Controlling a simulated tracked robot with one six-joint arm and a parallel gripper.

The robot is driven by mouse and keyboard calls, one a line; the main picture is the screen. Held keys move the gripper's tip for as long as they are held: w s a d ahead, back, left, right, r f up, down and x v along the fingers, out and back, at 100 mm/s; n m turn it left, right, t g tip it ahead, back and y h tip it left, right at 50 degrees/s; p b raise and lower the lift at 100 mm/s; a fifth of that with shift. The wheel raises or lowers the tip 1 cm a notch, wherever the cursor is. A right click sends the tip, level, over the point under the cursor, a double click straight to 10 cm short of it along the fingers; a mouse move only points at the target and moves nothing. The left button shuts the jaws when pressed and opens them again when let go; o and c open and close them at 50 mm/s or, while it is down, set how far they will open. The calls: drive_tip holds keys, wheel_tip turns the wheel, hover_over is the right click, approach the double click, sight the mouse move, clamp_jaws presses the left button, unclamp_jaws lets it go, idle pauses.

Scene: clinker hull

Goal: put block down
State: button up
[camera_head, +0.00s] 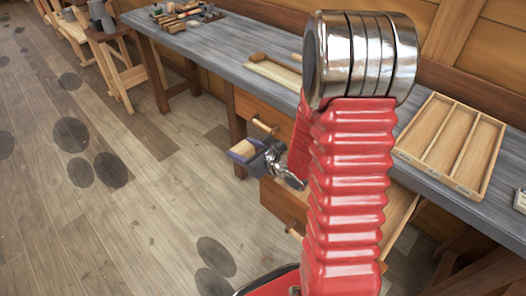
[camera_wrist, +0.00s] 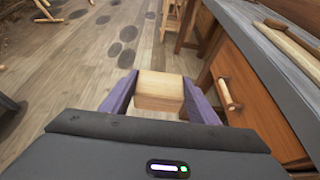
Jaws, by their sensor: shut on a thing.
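My gripper (camera_head: 241,150) is shut on a pale wooden block (camera_wrist: 160,88). In the wrist view the block sits between the two purple fingers, with a light top face and a tan front face. In the head view the block (camera_head: 243,147) shows partly, at the end of my arm. My gripper holds it above the floor, in front of the workbench (camera_head: 237,66) and below the level of its top. It is just left of the upper drawer's handle in the head view. My red arm hides part of the bench.
An upper drawer (camera_wrist: 243,92) with a wooden handle is close on the right in the wrist view. A divided wooden tray (camera_head: 452,143) lies on the bench at right. Small items (camera_head: 184,14) are at the bench's far end. A stool (camera_head: 123,72) stands beyond. Floor at left is open.

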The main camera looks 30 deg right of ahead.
drive_tip(key=a+r, duration=0.2)
drive_tip(key=a, duration=0.5)
drive_tip(key=shift+w+a, duration=0.25)
